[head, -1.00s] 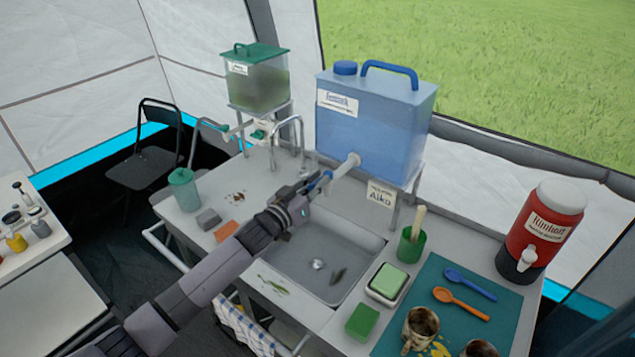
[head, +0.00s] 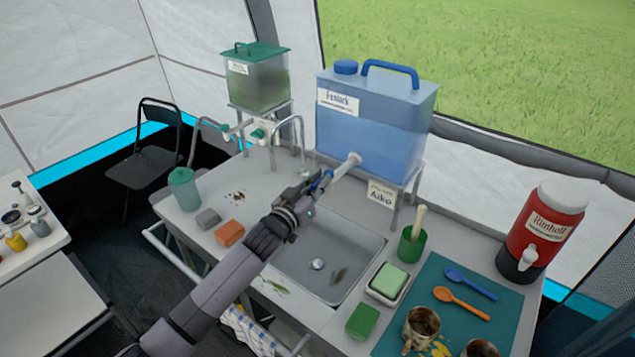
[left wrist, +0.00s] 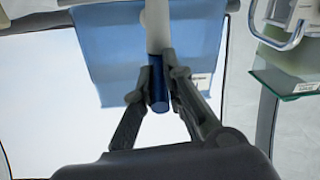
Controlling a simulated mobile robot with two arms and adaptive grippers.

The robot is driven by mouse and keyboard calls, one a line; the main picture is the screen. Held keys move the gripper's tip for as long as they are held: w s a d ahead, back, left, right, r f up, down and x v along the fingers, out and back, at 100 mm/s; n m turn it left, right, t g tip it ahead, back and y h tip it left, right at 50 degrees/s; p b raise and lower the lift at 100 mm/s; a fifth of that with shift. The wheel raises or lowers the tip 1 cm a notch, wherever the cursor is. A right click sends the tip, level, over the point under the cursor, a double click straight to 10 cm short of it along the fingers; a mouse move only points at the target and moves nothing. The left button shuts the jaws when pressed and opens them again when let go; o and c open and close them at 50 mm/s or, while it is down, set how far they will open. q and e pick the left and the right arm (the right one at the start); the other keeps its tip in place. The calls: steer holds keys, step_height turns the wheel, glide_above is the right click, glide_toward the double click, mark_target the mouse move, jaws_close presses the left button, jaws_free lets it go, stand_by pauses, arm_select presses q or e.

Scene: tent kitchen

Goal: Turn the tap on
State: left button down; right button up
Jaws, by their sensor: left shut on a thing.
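The blue water tank (head: 370,125) stands on a rack behind the sink, with a pale tap (head: 347,165) sticking out of its front towards the basin. The tap's blue end (head: 323,181) is at my left gripper (head: 318,184), over the back of the sink (head: 325,262). In the left wrist view the two fingers of my left gripper (left wrist: 158,92) are closed on either side of the blue end (left wrist: 157,68) of the tap. No stream of water shows below it. The fingers partly hide the blue part in the head view. My right gripper is not in view.
A green-lidded tank (head: 257,85) and a curved metal faucet (head: 290,130) stand behind left. An orange sponge (head: 229,233), a green cup (head: 411,245) and a soap dish (head: 387,284) surround the basin. A red drink dispenser (head: 541,230) stands right.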

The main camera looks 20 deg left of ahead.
arm_select(q)
steer(key=shift+d+r+n+t+y+b, duration=0.1)
steer(key=shift+d+n+y+b, duration=0.15)
steer(key=shift+n+y, duration=0.35)
steer(key=shift+d+n+t+y+b, duration=0.15)
steer(key=shift+n+y+b, duration=0.2)
steer(key=shift+y, duration=0.5)
steer(key=shift+d+r+n+t+y+b, duration=0.1)
steer(key=shift+d+n+y+b, duration=0.15)
steer(key=shift+n+y, duration=0.35)
steer(key=shift+a, duration=0.1)
steer(key=c, duration=1.7)
jaws_free()
steer(key=shift+f, duration=0.15)
steer(key=shift+o, duration=0.2)
steer(key=shift+s, duration=0.2)
steer(key=s, duration=1.1)
steer(key=shift+s, duration=0.4)
